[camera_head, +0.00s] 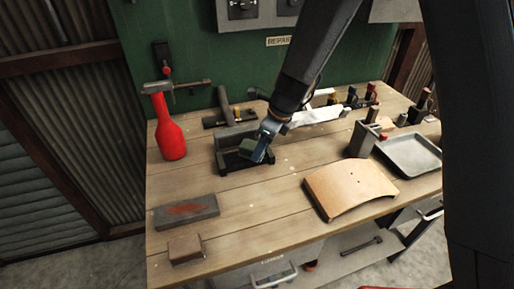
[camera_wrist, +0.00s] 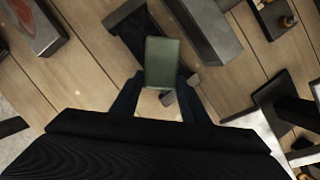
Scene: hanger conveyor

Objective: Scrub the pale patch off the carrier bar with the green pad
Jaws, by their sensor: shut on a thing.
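My gripper (camera_head: 264,143) is shut on the green pad (camera_head: 247,147). In the wrist view the pad (camera_wrist: 162,61) stands out between my two fingers (camera_wrist: 158,84). A grey bar (camera_head: 236,131), which seems to be the carrier bar, lies in a dark holder (camera_head: 241,165) at the back middle of the bench. It also shows as a grey block (camera_wrist: 204,30) to the right of the pad in the wrist view. The pad is over the front of the holder; I cannot tell whether it touches the bar. I cannot make out the pale patch.
A grey slab with a rusty red mark (camera_head: 187,210) and a small brown block (camera_head: 186,249) lie at the front left. A red bottle (camera_head: 169,126) stands at the back left. A curved tan panel (camera_head: 350,187) and a metal tray (camera_head: 410,155) lie to the right.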

